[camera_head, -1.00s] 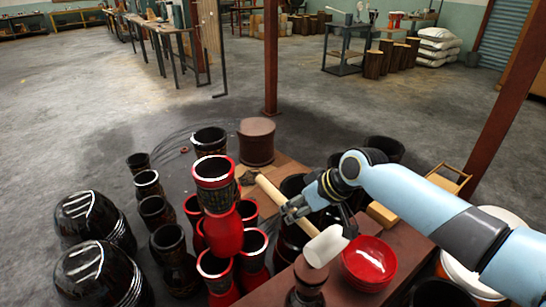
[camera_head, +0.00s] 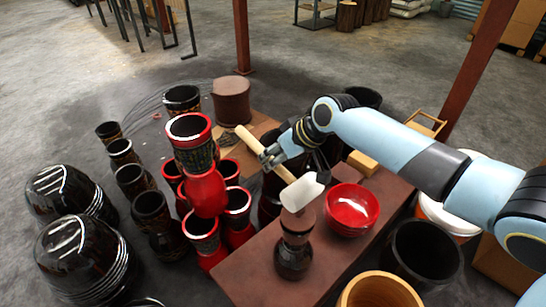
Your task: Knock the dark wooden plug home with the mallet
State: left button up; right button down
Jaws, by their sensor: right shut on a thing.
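My right gripper (camera_head: 273,157) is shut on the pale wooden handle of a mallet (camera_head: 303,191). The handle slants up to the left, and the white head is at its lower right end. The dark wooden plug (camera_head: 297,221) sits at the top of a small dark goblet-shaped piece (camera_head: 293,258) standing on the reddish-brown bench. The mallet head appears just above the plug and overlaps its top edge in the picture; I cannot tell whether they touch. My left gripper is not in view.
A red bowl (camera_head: 351,209) stands on the bench (camera_head: 247,268) right of the plug. Red and black goblet drums (camera_head: 203,190) crowd the left side. Large black drums (camera_head: 75,258) stand farther left. A light wooden tub (camera_head: 379,291) and a black one (camera_head: 424,251) are at the lower right.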

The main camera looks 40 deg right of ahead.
dwell(0.3)
notch_tip(320, 180, down, 6)
jog(key=r+b, duration=0.1)
jog(key=b, duration=0.3)
notch_tip(320, 180, up, 4)
jog(key=p, duration=0.4)
jog(key=shift+r+p, duration=0.15)
jog(key=shift+p, duration=0.25)
notch_tip(320, 180, down, 6)
jog(key=f+b, duration=0.1)
jog(key=b, duration=0.4)
notch_tip(320, 180, up, 5)
jog(key=p, duration=0.4)
jog(key=shift+r+p, duration=0.1)
jog(key=shift+p, duration=0.3)
